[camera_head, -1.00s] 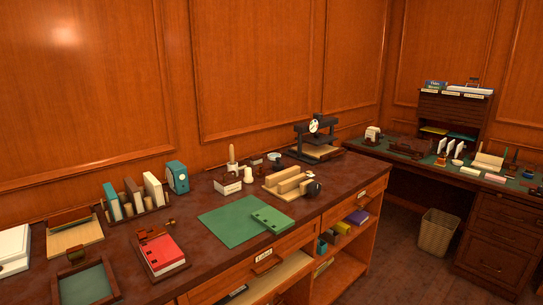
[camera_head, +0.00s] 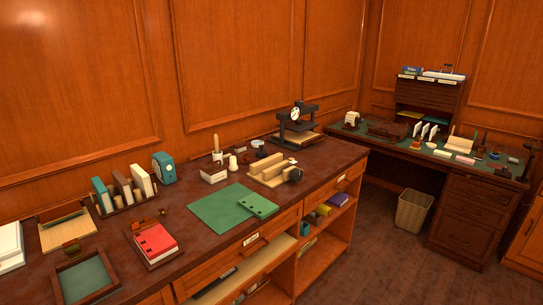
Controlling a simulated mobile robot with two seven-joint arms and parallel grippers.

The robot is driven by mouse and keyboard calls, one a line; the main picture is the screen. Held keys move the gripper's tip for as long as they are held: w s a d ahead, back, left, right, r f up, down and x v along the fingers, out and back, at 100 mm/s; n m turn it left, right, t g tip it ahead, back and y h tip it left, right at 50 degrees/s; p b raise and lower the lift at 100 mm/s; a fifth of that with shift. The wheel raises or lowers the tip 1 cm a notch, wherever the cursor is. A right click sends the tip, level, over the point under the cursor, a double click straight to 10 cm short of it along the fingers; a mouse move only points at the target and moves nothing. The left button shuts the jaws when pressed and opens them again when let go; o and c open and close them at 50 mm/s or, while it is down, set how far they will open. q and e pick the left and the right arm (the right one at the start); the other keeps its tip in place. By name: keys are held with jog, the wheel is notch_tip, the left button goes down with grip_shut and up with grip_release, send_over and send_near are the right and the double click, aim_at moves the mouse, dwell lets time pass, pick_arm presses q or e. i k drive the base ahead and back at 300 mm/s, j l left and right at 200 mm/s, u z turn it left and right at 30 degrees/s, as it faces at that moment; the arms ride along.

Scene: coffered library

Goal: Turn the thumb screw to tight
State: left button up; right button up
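I cannot single out a thumb screw for certain at this size. A wooden clamp-like block (camera_head: 266,170) on the long counter has a dark round knob (camera_head: 296,174) at its right end. A black press (camera_head: 298,123) with a white round dial (camera_head: 295,113) stands behind it at the counter's far end. Whether either part is the thumb screw, and how tight it is, cannot be told. Neither of my grippers shows in the view.
A green mat (camera_head: 216,211) lies before the block on the dark counter (camera_head: 185,205). A red book (camera_head: 154,240), a book rack (camera_head: 128,203) and a teal device (camera_head: 164,167) stand left. A waste basket (camera_head: 414,212) stands by the right desk; floor between is clear.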

aim_at(162, 213)
jog(key=i+j+u, duration=0.2)
jog(key=i+u, duration=0.2)
jog(key=i+j+u, duration=0.1)
jog(key=i+u, duration=0.65)
jog(key=k, duration=0.05)
